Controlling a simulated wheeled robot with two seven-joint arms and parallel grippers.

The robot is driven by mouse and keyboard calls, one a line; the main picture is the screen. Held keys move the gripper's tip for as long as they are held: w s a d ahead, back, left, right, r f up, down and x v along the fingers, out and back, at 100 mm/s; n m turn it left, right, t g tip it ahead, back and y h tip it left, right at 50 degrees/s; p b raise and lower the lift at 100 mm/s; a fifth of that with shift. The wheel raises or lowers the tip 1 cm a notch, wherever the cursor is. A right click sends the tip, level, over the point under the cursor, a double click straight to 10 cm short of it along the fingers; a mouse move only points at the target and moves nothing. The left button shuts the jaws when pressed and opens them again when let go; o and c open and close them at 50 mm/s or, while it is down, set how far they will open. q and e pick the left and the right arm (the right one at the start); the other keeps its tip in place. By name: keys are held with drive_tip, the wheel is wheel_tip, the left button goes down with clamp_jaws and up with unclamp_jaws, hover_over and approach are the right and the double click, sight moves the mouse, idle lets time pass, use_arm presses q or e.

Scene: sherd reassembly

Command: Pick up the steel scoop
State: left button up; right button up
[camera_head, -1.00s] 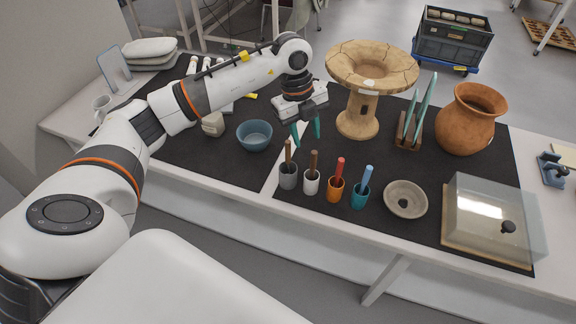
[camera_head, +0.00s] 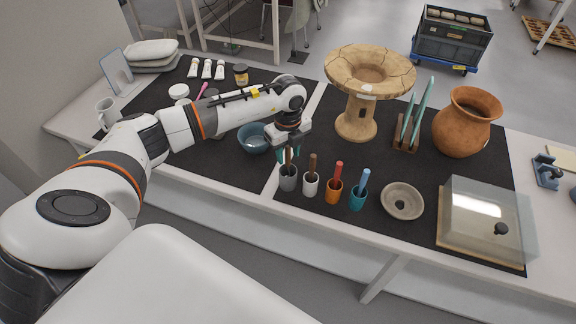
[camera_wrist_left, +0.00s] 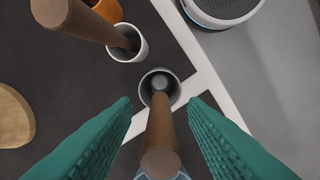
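A brown-handled tool stands upright in a grey cup (camera_head: 288,181), and its handle also shows in the left wrist view (camera_wrist_left: 160,128). Its head is hidden inside the cup, so I cannot confirm it is the steel scoop. A second brown-handled tool (camera_head: 313,163) stands in the white cup (camera_head: 311,186). My left gripper (camera_head: 288,157) is above the grey cup. In the left wrist view its teal fingers (camera_wrist_left: 161,101) are open, one on each side of the handle, with gaps showing. My right gripper is in neither view.
An orange cup (camera_head: 333,194) and a teal cup (camera_head: 357,200) with tools continue the row to the right. A blue bowl (camera_head: 252,143) is close on the left. A wooden stand (camera_head: 355,120) is behind, and a grey dish (camera_head: 402,201) lies right.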

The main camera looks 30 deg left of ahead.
use_arm(q)
drive_tip(key=shift+f, duration=0.75)
clamp_jaws()
drive_tip(key=shift+r, duration=0.1)
wheel_tip(320, 180, up, 10)
drive_tip(key=shift+f+b, duration=0.1)
drive_tip(key=shift+b, duration=0.85)
